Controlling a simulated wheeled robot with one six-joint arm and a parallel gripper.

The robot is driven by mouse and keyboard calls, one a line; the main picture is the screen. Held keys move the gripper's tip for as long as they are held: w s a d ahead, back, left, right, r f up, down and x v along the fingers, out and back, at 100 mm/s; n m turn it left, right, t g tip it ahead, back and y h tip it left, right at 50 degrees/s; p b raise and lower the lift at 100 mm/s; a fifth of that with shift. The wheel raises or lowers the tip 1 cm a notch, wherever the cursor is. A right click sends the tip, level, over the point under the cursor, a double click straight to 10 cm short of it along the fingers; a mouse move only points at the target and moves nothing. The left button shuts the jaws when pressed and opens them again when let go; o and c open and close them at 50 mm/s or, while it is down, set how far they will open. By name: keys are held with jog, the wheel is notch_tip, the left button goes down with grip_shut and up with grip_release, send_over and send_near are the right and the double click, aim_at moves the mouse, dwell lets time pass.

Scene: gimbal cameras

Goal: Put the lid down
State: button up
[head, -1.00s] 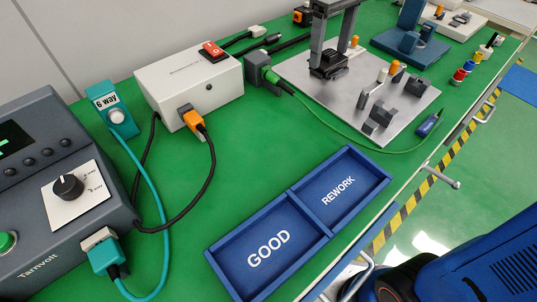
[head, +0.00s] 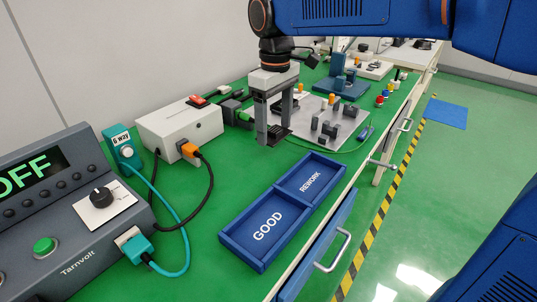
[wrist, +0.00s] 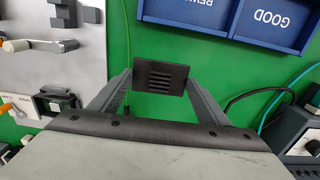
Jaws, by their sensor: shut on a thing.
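The lid is a small dark plate with slots (head: 273,135). My gripper (head: 276,129) is shut on it, with a grey finger on either side. In the wrist view the lid (wrist: 162,78) sits between the fingertips, over bare green mat. The grey fixture plate (head: 349,130) is just right of my gripper in the head view and carries several dark blocks and small levers. It also shows at the left of the wrist view (wrist: 85,75). The gap between lid and bench is hard to judge.
A blue two-part tray marked GOOD and REWORK (head: 284,207) lies in front of my gripper. A white box (head: 180,128) with cables stands to the left. The Tarnvolt tester (head: 65,215) reads OFF. Green bench between my gripper and the tray is clear.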

aim_at(274, 155)
jog(key=shift+f, duration=2.85)
jog(key=shift+f, duration=0.1)
jog(key=o, duration=1)
jog(key=shift+o, duration=0.2)
notch_tip(274, 155, up, 12)
jog(key=shift+r, duration=0.1)
jog(key=shift+d, duration=0.1)
